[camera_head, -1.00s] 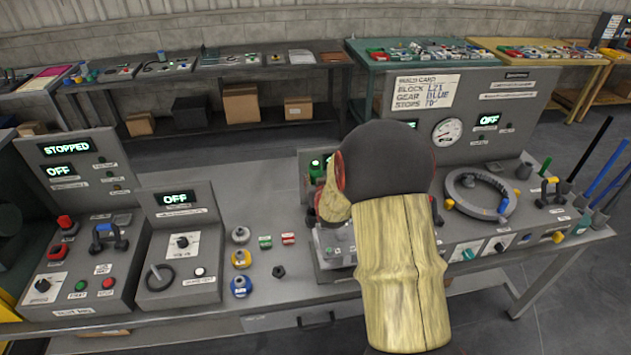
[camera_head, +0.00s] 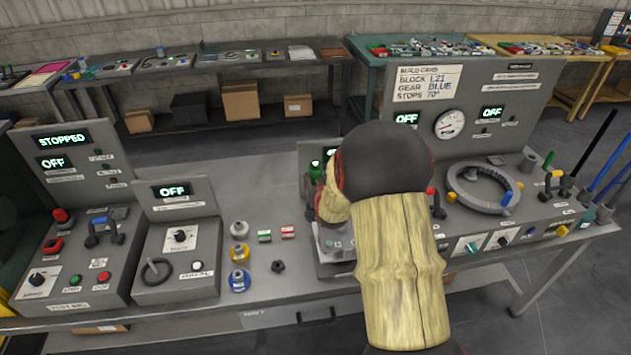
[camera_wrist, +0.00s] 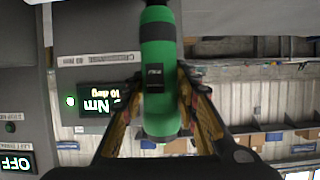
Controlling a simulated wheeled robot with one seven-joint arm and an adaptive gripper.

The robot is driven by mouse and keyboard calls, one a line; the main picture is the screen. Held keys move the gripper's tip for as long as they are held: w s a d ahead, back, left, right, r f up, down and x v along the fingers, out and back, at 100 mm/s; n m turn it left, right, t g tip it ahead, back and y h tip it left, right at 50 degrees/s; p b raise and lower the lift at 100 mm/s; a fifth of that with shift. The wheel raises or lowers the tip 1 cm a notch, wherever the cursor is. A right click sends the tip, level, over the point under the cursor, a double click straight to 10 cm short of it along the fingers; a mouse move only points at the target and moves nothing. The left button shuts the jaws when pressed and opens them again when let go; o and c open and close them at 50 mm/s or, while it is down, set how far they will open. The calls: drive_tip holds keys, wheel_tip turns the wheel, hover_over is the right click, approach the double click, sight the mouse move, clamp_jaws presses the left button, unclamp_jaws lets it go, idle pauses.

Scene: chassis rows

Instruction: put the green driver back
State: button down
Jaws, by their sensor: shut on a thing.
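The green driver (camera_wrist: 158,70) is upright between the fingers of my gripper (camera_wrist: 158,100) in the wrist view. It has a black band and a small dark label, and its upper end runs out of the picture. My gripper is shut on it. In the head view my arm hides most of the gripper, and a green piece that looks like the driver (camera_head: 316,172) shows just left of the arm, in front of the build station panel. The driver's lower end and any holder under it are hidden in the head view.
The build station carries a grey ring fixture (camera_head: 483,188) and a dial gauge (camera_head: 449,123). Tall blue and black rods (camera_head: 594,145) stand at its right end. A test box (camera_head: 75,245) stands at the left. Several spools and small blocks (camera_head: 239,254) lie on the bench between.

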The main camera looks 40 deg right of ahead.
drive_tip(key=shift+f+b, duration=0.8)
drive_tip(key=shift+f, duration=0.15)
drive_tip(key=c, duration=1.7)
unclamp_jaws()
drive_tip(key=o, duration=0.4)
drive_tip(key=shift+c, duration=0.2)
drive_tip(key=shift+o, duration=0.2)
drive_tip(key=shift+s+f, duration=0.1)
drive_tip(key=shift+f, duration=0.05)
drive_tip(key=shift+a, duration=0.1)
drive_tip(key=v, duration=1.2)
